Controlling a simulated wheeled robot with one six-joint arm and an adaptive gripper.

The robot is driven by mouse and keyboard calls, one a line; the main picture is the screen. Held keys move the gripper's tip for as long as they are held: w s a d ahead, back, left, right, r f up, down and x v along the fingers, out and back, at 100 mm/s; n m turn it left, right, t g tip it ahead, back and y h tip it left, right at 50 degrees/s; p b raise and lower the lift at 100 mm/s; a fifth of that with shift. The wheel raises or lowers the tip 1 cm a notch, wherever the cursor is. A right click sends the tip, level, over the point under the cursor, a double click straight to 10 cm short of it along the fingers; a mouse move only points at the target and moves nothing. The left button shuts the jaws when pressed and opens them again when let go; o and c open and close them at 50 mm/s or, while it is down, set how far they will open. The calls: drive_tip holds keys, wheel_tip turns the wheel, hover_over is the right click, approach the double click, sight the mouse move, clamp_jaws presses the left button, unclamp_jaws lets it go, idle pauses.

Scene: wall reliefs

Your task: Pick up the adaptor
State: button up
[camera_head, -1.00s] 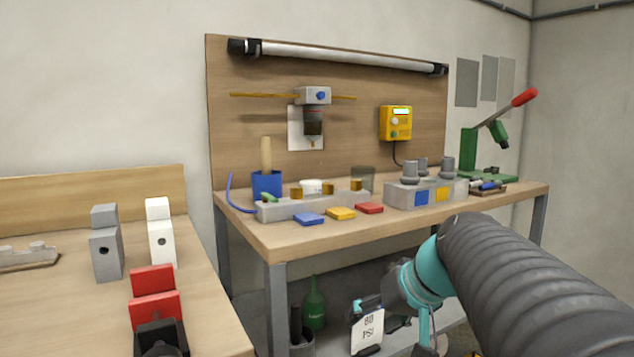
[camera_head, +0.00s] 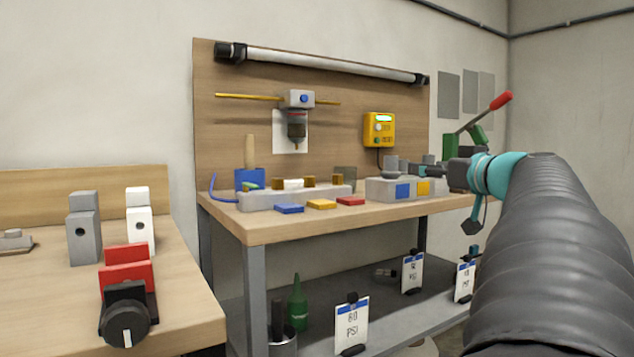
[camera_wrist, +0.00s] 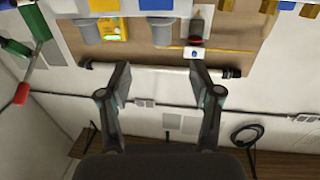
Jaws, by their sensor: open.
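No part is clearly labelled as the adaptor. Grey cylindrical pieces (camera_head: 391,164) stand on a grey block (camera_head: 376,189) with blue and yellow squares, at the right of the workbench; I cannot tell whether one is the adaptor. The wrist view is upside down and shows grey cylinders (camera_wrist: 87,33) at its top edge. My gripper (camera_head: 430,170) reaches in from the right, in front of the block's right end in the picture, and partly hides the pieces there. In the wrist view my gripper (camera_wrist: 160,78) is open, with nothing between its fingers.
The workbench top (camera_head: 290,231) carries a long grey rail (camera_head: 295,199) and blue, yellow and red pads. A green press (camera_head: 478,140) with a red handle stands behind my arm. A lower shelf holds a green bottle (camera_head: 297,302) and PSI cards (camera_head: 350,320). Another table (camera_head: 190,300) is at left.

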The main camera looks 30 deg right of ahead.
sight(395, 165)
drive_tip(key=w+p, duration=0.1)
drive_tip(key=w, duration=0.8)
drive_tip(key=w+p, duration=0.1)
drive_tip(key=w, duration=0.3)
drive_tip(key=shift+w+d+p, duration=0.2)
drive_tip(key=shift+d+p, duration=0.1)
drive_tip(key=shift+d, duration=0.1)
clamp_jaws()
